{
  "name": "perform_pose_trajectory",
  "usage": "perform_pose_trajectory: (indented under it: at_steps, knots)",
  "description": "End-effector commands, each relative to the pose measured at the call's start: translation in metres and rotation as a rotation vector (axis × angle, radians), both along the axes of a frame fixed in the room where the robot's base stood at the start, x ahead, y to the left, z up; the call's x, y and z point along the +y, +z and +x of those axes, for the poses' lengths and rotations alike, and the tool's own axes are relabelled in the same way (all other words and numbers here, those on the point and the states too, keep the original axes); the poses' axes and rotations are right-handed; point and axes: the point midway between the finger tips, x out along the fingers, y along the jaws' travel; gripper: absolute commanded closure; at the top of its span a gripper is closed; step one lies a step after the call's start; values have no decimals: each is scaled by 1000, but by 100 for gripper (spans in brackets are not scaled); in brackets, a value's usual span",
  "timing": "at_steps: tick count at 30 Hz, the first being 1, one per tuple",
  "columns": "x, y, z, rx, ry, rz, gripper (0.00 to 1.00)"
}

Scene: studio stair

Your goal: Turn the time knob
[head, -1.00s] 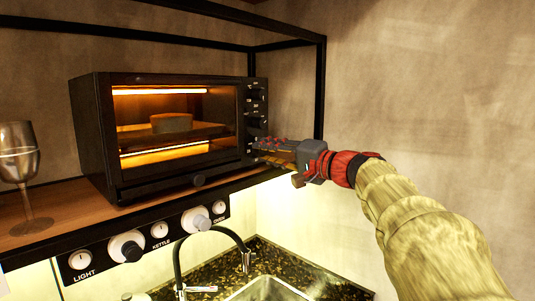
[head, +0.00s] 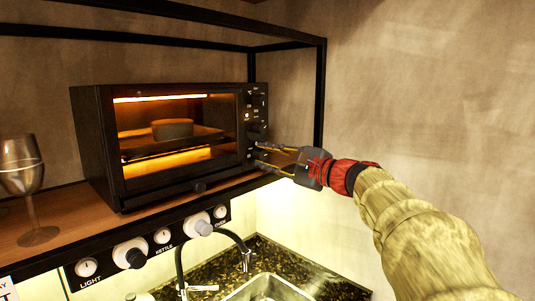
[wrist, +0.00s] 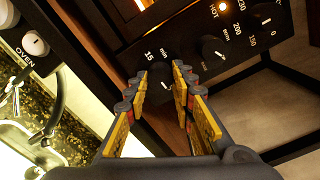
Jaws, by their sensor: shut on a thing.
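The black toaster oven (head: 108,140) stands on the wooden shelf, lit orange inside, with a dish on its rack. Its control panel (head: 257,115) is on the right side of the front. In the wrist view the time knob (wrist: 164,84) is the dark lowest knob, beside the "15 min" marking. My gripper (head: 257,153) reaches in from the right, and its yellow-padded fingers also show in the wrist view (wrist: 170,76). The fingertips are on either side of the time knob, shut on it. The fingers partly hide the knob, so its exact setting cannot be read.
A middle knob (wrist: 213,50) and an upper knob (wrist: 264,18) are close by on the panel. A wine glass (head: 20,165) stands left of the oven. A switch panel (head: 150,240) is below the shelf, above a sink (head: 265,288) and tap. The black shelf frame (head: 320,95) rises behind.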

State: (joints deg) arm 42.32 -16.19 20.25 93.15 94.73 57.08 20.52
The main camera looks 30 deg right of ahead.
Motion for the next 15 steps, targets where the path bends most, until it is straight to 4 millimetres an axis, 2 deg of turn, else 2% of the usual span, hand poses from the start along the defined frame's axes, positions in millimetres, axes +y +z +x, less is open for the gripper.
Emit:
perform_pose_trajectory:
  at_steps: [15]
  knots:
    - [0,-1,0,22,0,81,100]
